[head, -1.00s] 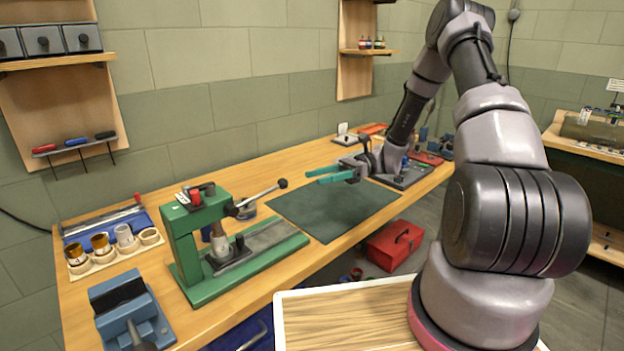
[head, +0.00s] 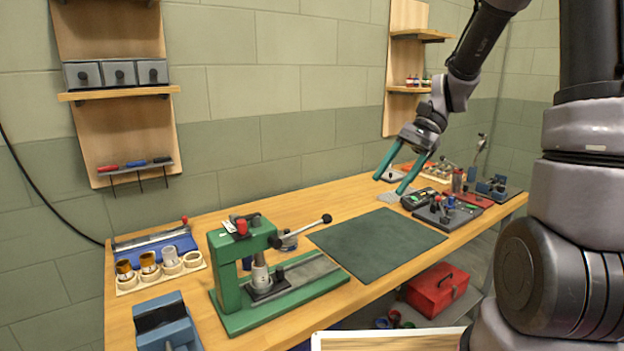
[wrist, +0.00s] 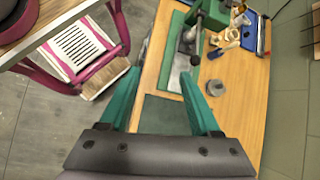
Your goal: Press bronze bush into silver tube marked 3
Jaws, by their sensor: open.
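My gripper (head: 390,186) is open and empty, its teal fingers pointing down above the bench behind the dark mat. In the wrist view the open fingers (wrist: 158,75) have nothing between them. A pale wooden rack (head: 163,276) at the bench's left holds two bronze-coloured pieces, a left one (head: 124,268) and a right one (head: 149,261), and a silver tube (head: 170,256). Its rightmost ring looks empty. The green press (head: 233,262) stands right of the rack, lever raised to the right. A silver cylindrical part (head: 260,275) stands under its ram. I cannot read any number marks.
A blue vise (head: 166,322) stands at the front left. The dark green mat (head: 380,243) is clear. A small grey round part (head: 288,240) sits behind the press; it also shows in the wrist view (wrist: 215,88). Trays of tools (head: 447,212) fill the right end.

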